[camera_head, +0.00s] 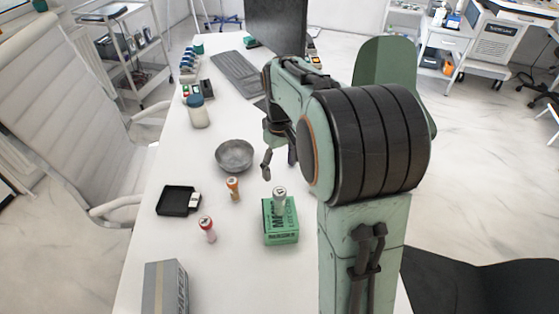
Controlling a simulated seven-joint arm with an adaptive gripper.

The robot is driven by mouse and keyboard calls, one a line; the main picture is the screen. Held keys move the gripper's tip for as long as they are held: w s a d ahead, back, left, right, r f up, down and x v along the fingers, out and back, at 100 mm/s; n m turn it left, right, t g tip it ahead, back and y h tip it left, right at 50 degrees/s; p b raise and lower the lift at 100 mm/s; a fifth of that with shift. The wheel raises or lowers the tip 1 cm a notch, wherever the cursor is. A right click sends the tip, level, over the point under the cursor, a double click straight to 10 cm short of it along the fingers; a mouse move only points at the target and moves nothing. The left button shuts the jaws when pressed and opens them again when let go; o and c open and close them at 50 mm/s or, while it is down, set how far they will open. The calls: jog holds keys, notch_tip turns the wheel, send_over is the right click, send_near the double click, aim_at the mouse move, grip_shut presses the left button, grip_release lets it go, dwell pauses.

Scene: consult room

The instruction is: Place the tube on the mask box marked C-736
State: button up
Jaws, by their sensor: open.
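A green mask box (281,236) lies on the white table, left of my arm's base; "MA" shows on its top, but no code C-736 is legible. A pale tube with a whitish cap (280,199) stands upright, seemingly on top of this box. An orange tube with a white cap (233,189) stands on the table left of the box. A red-pink tube (208,230) stands nearer, also left of the box. My gripper (278,164) is open and empty above the table, beyond the box, apart from the tubes. My arm partly hides it.
A grey bowl (234,157) sits left of my gripper. A black tray (174,203) with a small white item at its edge lies further left. A grey carton (165,290) stands at the front left.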

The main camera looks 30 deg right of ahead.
jog(key=shift+r, duration=0.5)
jog(key=s+a, duration=0.6)
jog(key=s, duration=0.5)
jog(key=s+a+m, duration=0.1)
jog(key=s+a, duration=0.5)
jog(key=s, duration=0.6)
jog(key=shift+r+y, duration=0.25)
jog(key=shift+y, duration=0.15)
